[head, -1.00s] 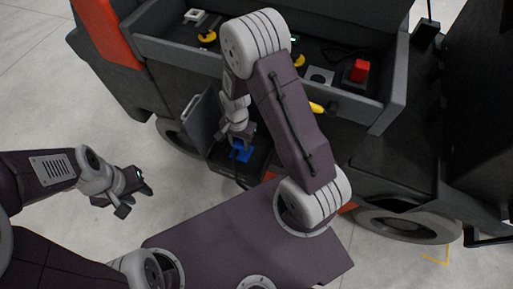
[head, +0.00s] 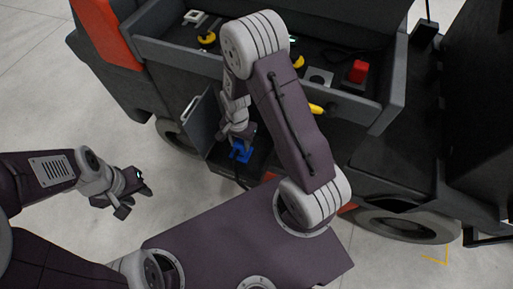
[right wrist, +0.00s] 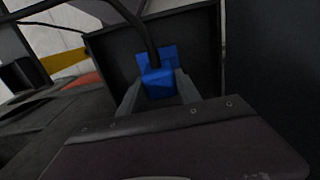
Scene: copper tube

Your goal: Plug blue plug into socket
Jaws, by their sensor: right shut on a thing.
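The blue plug (right wrist: 158,84) with a black cable (right wrist: 148,40) is between the two grey fingers of my right gripper (right wrist: 158,94). Right behind it is a flat blue piece (right wrist: 171,53), which looks like the socket, inside a dark compartment. I cannot tell whether the plug is seated in it or only close to it. In the head view my right gripper (head: 239,142) reaches down into the open compartment of the vehicle, with blue (head: 241,154) at its tips. My left gripper (head: 134,195) is open and empty over the floor at left.
An open grey door (head: 199,122) stands just left of my right gripper. Above is a grey tray (head: 345,103) holding a red-topped part (head: 359,71) and yellow parts (head: 207,38). A wheel (head: 405,225) is at lower right. Floor around my left gripper is clear.

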